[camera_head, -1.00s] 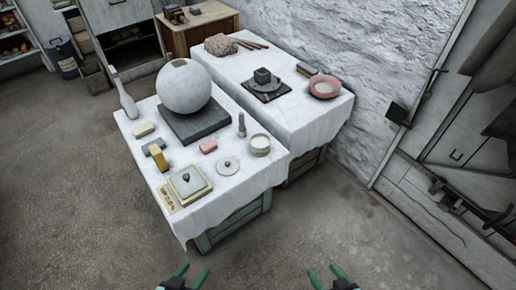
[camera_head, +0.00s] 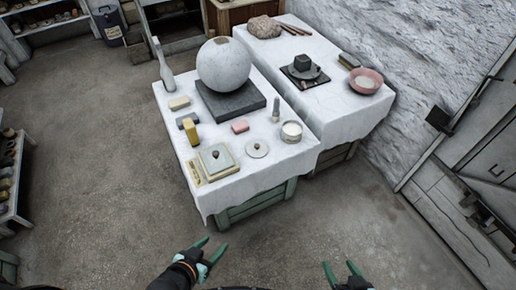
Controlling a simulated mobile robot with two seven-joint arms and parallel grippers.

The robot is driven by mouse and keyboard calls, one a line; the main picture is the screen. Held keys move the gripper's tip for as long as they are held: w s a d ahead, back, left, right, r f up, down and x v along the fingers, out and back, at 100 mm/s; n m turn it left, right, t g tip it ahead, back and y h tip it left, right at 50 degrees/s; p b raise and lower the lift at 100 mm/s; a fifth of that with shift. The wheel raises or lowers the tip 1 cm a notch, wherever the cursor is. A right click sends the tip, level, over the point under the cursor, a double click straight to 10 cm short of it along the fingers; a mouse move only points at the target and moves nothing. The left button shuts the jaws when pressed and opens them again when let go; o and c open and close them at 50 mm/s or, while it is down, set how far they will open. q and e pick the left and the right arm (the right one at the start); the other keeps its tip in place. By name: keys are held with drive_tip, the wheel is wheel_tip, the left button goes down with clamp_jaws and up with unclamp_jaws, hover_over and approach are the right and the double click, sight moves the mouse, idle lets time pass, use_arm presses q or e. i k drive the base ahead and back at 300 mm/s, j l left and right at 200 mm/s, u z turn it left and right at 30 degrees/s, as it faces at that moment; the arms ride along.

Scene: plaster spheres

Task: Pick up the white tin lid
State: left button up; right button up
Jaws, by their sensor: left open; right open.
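The white tin lid (camera_head: 257,149) is a small round disc with a knob. It lies flat on the white-covered front table (camera_head: 232,186), left of an open white tin (camera_head: 291,131) with pale contents. My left gripper (camera_head: 210,247) is open and empty, low in the view over the floor, in front of the table. My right gripper (camera_head: 340,268) is open and empty at the bottom edge, right of the left one. Both are well short of the lid and touch nothing.
Near the lid are a square lidded box (camera_head: 215,162), a pink block (camera_head: 240,127), a yellow block (camera_head: 191,131) and a dark upright piece (camera_head: 276,109). A large plaster sphere (camera_head: 223,65) stands on a dark slab behind. The floor before the table is clear.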

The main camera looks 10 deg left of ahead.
sight(256, 149)
drive_tip(key=i+l+u, duration=0.35)
drive_tip(key=i, duration=0.25)
drive_tip(key=i+l+u, duration=0.35)
drive_tip(key=i+l, duration=0.25)
drive_tip(key=l, duration=0.15)
